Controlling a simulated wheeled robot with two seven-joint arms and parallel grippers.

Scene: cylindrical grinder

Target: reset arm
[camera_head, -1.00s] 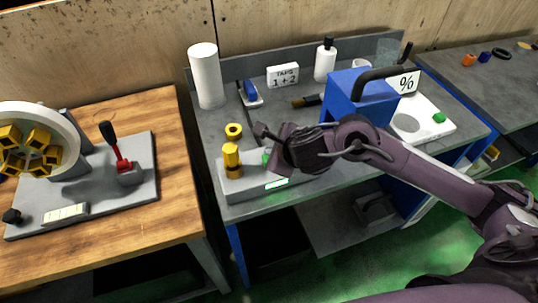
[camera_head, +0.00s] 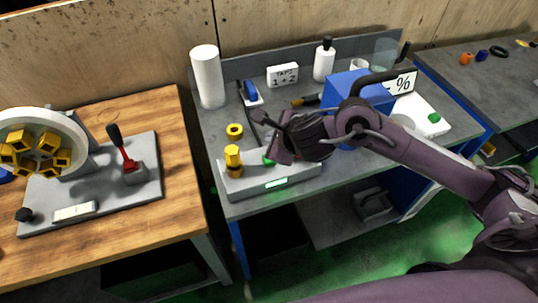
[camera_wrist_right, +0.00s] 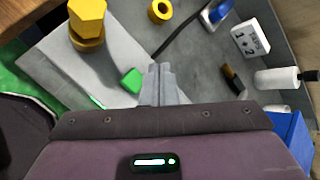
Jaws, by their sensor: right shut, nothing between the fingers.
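My right gripper (camera_head: 262,118) reaches in from the right over the grey bench and hangs above the back edge of a grey device (camera_head: 290,182). In the right wrist view its fingers (camera_wrist_right: 159,78) are together, with nothing between them. A yellow hexagonal part (camera_head: 232,155) stands on the left end of the device and also shows in the right wrist view (camera_wrist_right: 87,17). A green button (camera_wrist_right: 131,81) sits just left of the fingertips. My left gripper is not in view.
A yellow ring (camera_head: 234,130), white roll (camera_head: 207,77), sign (camera_head: 283,75), white bottle (camera_head: 324,60) and blue box (camera_head: 352,87) stand on the bench. A wooden table (camera_head: 120,235) at left holds a red-based lever (camera_head: 128,162) and a wheel with yellow parts (camera_head: 75,140).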

